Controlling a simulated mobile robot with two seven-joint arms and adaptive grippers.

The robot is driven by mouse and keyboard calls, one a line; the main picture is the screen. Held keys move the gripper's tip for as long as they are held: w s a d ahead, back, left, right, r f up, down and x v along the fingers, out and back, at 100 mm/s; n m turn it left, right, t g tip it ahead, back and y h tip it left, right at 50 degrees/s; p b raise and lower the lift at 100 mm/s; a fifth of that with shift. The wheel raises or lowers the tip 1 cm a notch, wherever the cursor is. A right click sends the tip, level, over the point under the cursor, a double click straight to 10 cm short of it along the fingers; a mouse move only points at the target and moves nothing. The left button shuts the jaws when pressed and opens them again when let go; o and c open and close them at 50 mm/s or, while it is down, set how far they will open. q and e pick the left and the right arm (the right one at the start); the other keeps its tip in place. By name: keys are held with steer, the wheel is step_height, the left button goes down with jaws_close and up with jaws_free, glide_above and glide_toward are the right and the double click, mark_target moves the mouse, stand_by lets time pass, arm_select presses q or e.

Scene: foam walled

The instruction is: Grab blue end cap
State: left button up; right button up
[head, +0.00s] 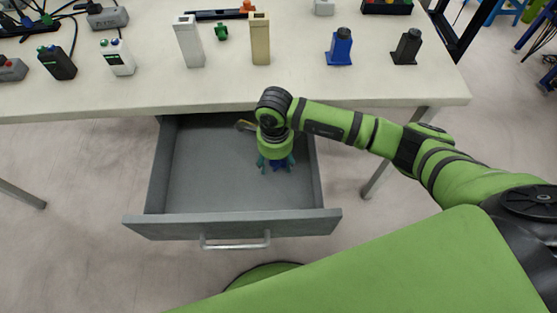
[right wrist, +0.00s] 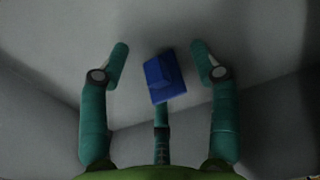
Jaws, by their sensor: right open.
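A blue end cap (right wrist: 165,77) lies on the grey floor of the open drawer. In the right wrist view it sits between the spread teal fingers of my right gripper (right wrist: 160,65), with visible gaps on both sides. In the head view my right gripper (head: 276,164) points down inside the drawer, at its right part. There the blue cap is mostly hidden under the gripper, with only a bit of blue showing. The gripper is open and holds nothing. My left gripper is not in view.
The grey drawer (head: 232,226) is pulled out below the pale table (head: 280,92), its walls close around my right gripper. On the table stand a blue part (head: 340,47), a black part (head: 407,46), a tan block (head: 260,38) and a white block (head: 188,41). The drawer's left side is free.

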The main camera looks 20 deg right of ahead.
steer(key=c, duration=1)
